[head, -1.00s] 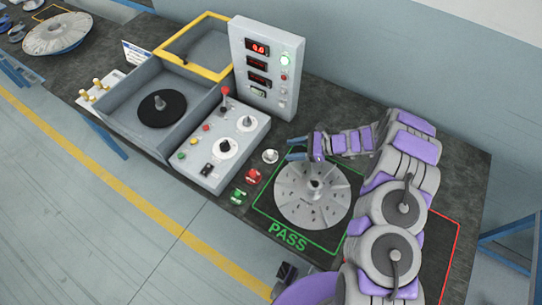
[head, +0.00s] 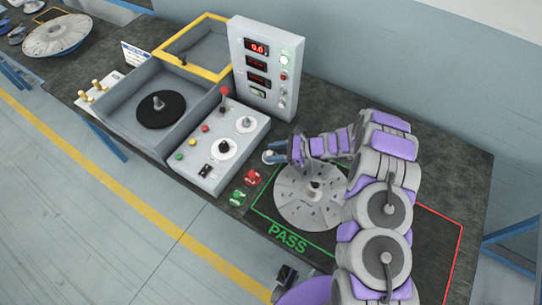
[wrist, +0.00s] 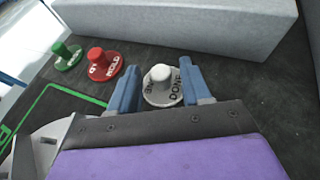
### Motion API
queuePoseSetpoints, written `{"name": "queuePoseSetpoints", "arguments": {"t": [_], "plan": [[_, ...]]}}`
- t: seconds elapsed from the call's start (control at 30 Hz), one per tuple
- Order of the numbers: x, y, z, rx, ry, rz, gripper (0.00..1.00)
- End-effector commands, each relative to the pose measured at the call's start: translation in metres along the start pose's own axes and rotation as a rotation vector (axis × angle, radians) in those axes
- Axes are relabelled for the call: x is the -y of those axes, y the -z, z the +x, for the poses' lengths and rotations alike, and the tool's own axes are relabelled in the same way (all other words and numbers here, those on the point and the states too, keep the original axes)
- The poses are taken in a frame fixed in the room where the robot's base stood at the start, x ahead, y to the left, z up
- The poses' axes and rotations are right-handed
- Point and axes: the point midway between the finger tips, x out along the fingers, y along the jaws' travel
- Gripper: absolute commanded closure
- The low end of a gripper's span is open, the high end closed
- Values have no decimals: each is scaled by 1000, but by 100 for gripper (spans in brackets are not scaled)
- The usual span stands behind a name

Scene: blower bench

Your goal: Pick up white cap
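The white cap (wrist: 163,88) is a round disc with a knob on top and dark "DONE" lettering. It stands upright on the dark bench top. In the wrist view it lies between the two blue fingers of my gripper (wrist: 161,87), with a narrow gap showing beside the fingers. My gripper is open around it. In the head view the cap (head: 268,157) shows at the left of my gripper (head: 277,153), partly hidden by the fingers.
A red cap (wrist: 103,65) and a green cap (wrist: 66,55) stand to the left. The grey control box (head: 222,145) is just beyond the cap. A large finned disc (head: 306,205) lies on the green PASS area, close to my arm.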

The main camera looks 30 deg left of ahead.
Motion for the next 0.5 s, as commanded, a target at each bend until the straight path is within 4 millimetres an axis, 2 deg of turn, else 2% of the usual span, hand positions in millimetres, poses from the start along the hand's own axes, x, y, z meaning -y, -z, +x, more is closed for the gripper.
{"name": "queuePoseSetpoints", "arguments": {"t": [0.03,0.5], "plan": [[0,0,1,-1,-1,0,57],[-1,0,-2,2,0,-1,100]]}}
